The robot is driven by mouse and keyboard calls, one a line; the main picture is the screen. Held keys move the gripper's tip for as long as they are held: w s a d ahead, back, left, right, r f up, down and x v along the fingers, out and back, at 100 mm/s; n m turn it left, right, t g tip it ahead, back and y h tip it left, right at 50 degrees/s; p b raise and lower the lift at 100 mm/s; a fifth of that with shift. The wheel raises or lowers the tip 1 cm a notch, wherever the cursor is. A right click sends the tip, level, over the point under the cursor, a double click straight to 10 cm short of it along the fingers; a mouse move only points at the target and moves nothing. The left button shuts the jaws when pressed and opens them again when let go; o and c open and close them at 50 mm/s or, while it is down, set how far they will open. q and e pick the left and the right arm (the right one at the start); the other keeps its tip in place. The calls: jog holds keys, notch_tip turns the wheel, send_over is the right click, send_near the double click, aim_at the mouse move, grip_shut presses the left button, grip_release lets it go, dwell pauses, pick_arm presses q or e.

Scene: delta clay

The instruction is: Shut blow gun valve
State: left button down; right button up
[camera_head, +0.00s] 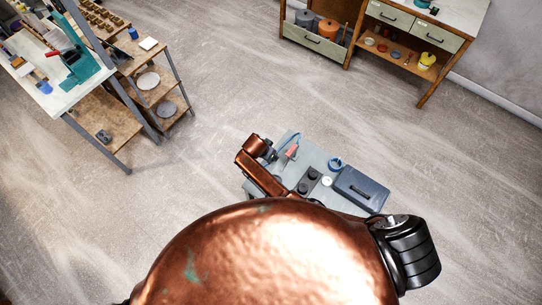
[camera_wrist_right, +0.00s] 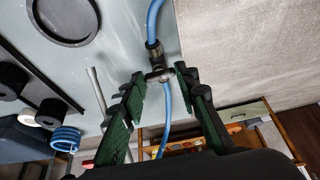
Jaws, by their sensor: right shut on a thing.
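The blow gun valve (camera_wrist_right: 158,72) is a small dark metallic fitting with a crosswise handle, in line with a blue hose (camera_wrist_right: 155,22) in the right wrist view. The hose runs on below it. My right gripper (camera_wrist_right: 160,80) has its green-padded fingers on either side of the valve and is shut on its handle. The exact contact at the fingertips is hard to make out. In the head view my copper arm hides most of this spot. My left gripper is not in view.
A grey cart top (camera_head: 313,153) carries a dark blue case (camera_head: 360,189), a blue coil (camera_head: 336,163) and black round parts (camera_head: 308,180). A thin metal rod (camera_wrist_right: 98,92) stands beside my left finger. A wooden shelf unit (camera_head: 160,88) and workbench (camera_head: 400,50) stand farther off. Open floor lies between.

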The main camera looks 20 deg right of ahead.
jog(key=shift+d, duration=0.1)
dwell(0.4)
jog(key=o, duration=1.1)
jog(key=shift+o, duration=0.2)
jog(key=shift+r, duration=0.25)
notch_tip(320, 180, up, 10)
jog(key=shift+f, duration=0.25)
